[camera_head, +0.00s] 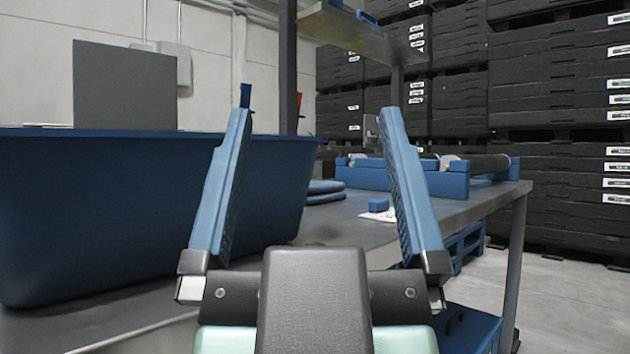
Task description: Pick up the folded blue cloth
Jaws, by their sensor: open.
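My gripper (315,112) is open and empty, with its two long blue fingers spread and pointing away from me over the grey table. A folded blue cloth (325,197) lies on the table beyond the gripper, seen between the fingers. It looks like a low stack of flat layers. Its left end is partly hidden by the large blue tub. The gripper is apart from it.
The large dark blue tub (120,210) stands on the table (330,229) at left, close to the left finger. A small blue block (378,205) sits right of the cloth, partly behind the right finger. A blue fixture with rollers (445,182) stands behind.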

